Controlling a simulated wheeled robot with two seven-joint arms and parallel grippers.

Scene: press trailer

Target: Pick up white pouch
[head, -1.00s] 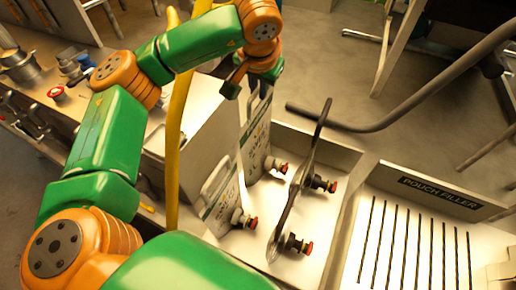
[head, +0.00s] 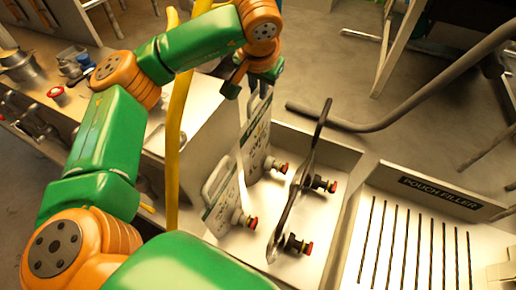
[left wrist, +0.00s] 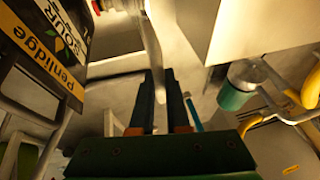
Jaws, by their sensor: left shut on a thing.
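A white pouch (head: 257,137) with print on its face and a red-capped spout stands upright in a white bin (head: 292,143). My left gripper (head: 240,82) is at its top edge and shut on it. The dark fingers of my left gripper (left wrist: 160,102) also show in the left wrist view, with a pale edge between them. A second white pouch (head: 224,198), with a cut-out handle and red-capped spout, stands nearer in the same bin. A printed pouch face (left wrist: 45,50) fills the left of the left wrist view. My right gripper is not in view.
A dark thin upright panel (head: 300,180) with red-capped spouts stands right of the pouches. A slotted white tray marked POUCH FILLER (head: 425,235) is at the right. A grey curved tube (head: 430,100) reaches over the floor.

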